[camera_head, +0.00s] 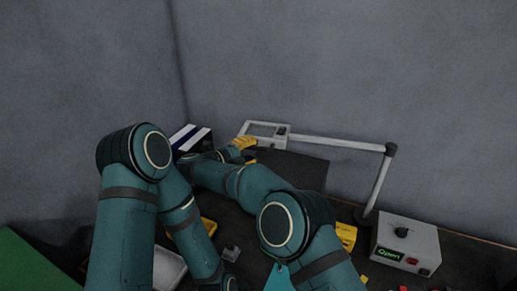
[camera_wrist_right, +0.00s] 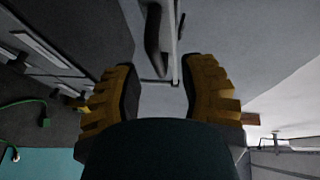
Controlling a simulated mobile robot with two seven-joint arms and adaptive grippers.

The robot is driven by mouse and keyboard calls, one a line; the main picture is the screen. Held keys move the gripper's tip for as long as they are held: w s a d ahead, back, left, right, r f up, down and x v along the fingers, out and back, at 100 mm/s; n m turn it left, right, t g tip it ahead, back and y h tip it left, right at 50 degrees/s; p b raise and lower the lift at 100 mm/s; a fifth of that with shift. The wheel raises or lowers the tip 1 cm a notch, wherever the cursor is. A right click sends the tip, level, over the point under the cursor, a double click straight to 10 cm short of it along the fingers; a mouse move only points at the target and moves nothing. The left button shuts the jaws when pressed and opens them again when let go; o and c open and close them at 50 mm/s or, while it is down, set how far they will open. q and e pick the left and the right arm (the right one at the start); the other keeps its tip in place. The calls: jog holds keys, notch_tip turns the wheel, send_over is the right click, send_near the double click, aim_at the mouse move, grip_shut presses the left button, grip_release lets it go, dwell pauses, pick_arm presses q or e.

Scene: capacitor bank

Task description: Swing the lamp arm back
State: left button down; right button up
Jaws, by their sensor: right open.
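The lamp has a pale rectangular head (camera_head: 265,129), a long thin lamp arm (camera_head: 335,143) running right to a dark joint, and a slanted post (camera_head: 379,185) down to the bench. My right gripper (camera_head: 243,145) reaches across to the left end of the lamp head. In the right wrist view its yellow fingers (camera_wrist_right: 162,78) are spread apart. A thin pale bar with a dark part (camera_wrist_right: 168,40) shows in the gap between them; I cannot tell whether they touch it. My left arm comes down at the left, and its gripper does not show.
A grey control box (camera_head: 405,246) with a knob and a green "Open" display stands at the right. Blue and white boxes (camera_head: 190,137) stand in the back left corner. A white tray (camera_head: 168,268) and yellow bins (camera_head: 346,236) lie near my arms. Walls close off the back.

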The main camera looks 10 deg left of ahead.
jog(key=shift+v, duration=1.7)
pick_arm(q)
jog(key=shift+r, duration=0.1)
pick_arm(e)
jog(key=shift+r, duration=0.1)
